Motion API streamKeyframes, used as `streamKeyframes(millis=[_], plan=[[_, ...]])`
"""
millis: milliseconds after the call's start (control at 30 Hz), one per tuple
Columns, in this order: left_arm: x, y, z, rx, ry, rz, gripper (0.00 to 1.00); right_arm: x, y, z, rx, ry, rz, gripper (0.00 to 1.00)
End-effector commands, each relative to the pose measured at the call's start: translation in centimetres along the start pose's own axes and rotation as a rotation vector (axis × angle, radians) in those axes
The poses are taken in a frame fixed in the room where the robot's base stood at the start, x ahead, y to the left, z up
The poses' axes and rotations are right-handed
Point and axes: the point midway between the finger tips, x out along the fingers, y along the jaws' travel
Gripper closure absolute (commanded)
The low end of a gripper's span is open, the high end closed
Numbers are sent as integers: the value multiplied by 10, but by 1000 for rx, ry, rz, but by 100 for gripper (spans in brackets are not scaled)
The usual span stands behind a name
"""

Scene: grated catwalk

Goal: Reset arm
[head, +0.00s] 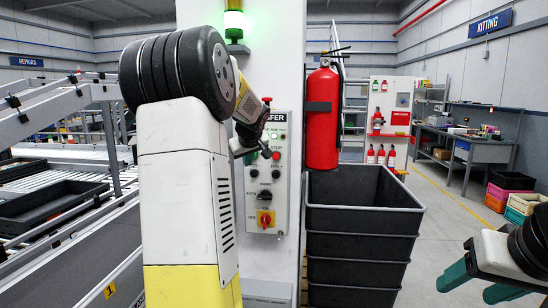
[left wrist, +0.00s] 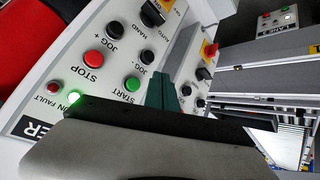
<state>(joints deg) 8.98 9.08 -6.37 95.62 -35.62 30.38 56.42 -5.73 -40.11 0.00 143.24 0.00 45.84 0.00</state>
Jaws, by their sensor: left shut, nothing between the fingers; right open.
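My left gripper (head: 240,147) is shut and empty, in front of the control panel (head: 252,208) on the white column; my left arm hides part of it. In the left wrist view the green fingertips (left wrist: 162,76) point at the panel (left wrist: 60,65), beside the green START button (left wrist: 133,84). I cannot tell whether they touch it. The red STOP button (left wrist: 93,57), black JOG buttons and a lit green lamp (left wrist: 74,97) show there. A red-and-yellow rotary switch (head: 265,218) sits low on the panel. My right gripper (head: 477,284) is open and empty at the lower right.
A red fire extinguisher (head: 322,118) hangs right of the panel, above a stack of dark crates (head: 364,220). A conveyor with a black tray (head: 50,212) is at left. A workbench (head: 465,145) and coloured crates stand far right. The floor (head: 440,215) between is open.

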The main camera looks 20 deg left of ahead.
Motion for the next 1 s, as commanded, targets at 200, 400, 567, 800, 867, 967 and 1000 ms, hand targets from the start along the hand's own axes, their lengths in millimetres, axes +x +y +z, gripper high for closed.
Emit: streamKeyframes(millis=[200,400,567,800,867,967,1000], plan=[[0,0,0,0,0,0,100,0,0,0,0,0,0,42],[0,0,0,0,0,0,100,0,0,0,0,0,0,42],[-4,1,2,5,-4,4,100,0,0,0,0,0,0,42],[-82,3,66,144,-109,86,100,0,0,0,0,0,0,42],[-112,1,97,210,-154,126,100,0,0,0,0,0,0,42],[-158,-7,152,328,-224,200,100,0,0,0,0,0,0,42],[-176,-12,175,376,-251,232,100,0,0,0,0,0,0,42]])
